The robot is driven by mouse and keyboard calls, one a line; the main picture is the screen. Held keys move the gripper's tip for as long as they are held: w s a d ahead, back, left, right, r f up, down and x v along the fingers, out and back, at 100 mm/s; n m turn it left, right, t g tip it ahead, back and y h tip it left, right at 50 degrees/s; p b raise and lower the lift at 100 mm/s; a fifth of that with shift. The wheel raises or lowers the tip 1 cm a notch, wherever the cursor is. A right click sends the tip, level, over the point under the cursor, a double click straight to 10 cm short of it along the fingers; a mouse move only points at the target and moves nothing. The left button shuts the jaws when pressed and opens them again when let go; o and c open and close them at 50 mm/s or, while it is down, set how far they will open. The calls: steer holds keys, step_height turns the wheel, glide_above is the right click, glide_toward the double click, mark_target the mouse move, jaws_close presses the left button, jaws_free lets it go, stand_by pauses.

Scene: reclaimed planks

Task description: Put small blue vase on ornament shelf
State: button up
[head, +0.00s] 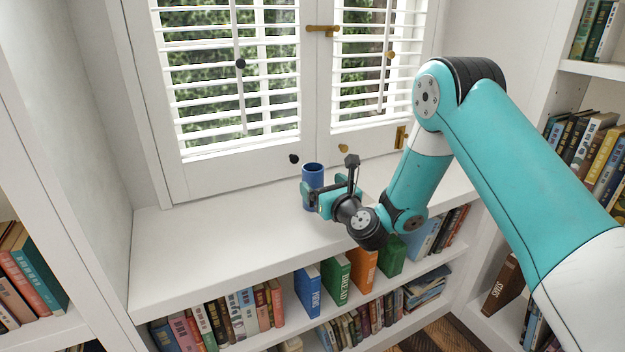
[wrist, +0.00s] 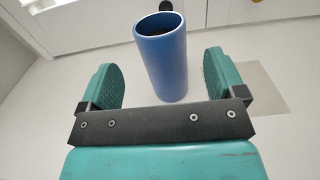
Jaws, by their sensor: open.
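The small blue vase (head: 313,176) is an upright blue cylinder with an open top, standing on the white window ledge in front of the shutters. My gripper (head: 322,197) is at the vase, and its jaws hide part of the vase's lower body in the head view. In the wrist view, the vase (wrist: 163,58) stands ahead between the two open teal fingers (wrist: 163,80), with a visible gap to each finger. No shelf marked as the ornament shelf can be told apart in these views.
The white ledge (head: 220,235) is clear to the left of the vase. Bookcases with rows of books stand below the ledge (head: 308,290), at the left (head: 35,270) and at the right (head: 600,160). White shutters (head: 235,80) rise close behind the vase. A pale grey square (wrist: 250,85) lies on the ledge.

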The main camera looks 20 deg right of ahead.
mark_target(317, 178)
steer(key=shift+w+r+p, duration=0.3)
steer(key=shift+w+p, duration=0.2)
steer(key=shift+p, duration=0.45)
steer(key=w+p, duration=0.2)
steer(key=p, duration=0.1)
steer(key=shift+w+a, duration=0.35)
steer(key=shift+w, duration=0.05)
steer(key=shift+w+f+p, duration=0.25)
steer(key=shift+w+p, duration=0.15)
steer(key=shift+w, duration=0.25)
steer(key=shift+c, duration=0.5)
steer(key=c, duration=1.1)
steer(key=shift+r, duration=0.1)
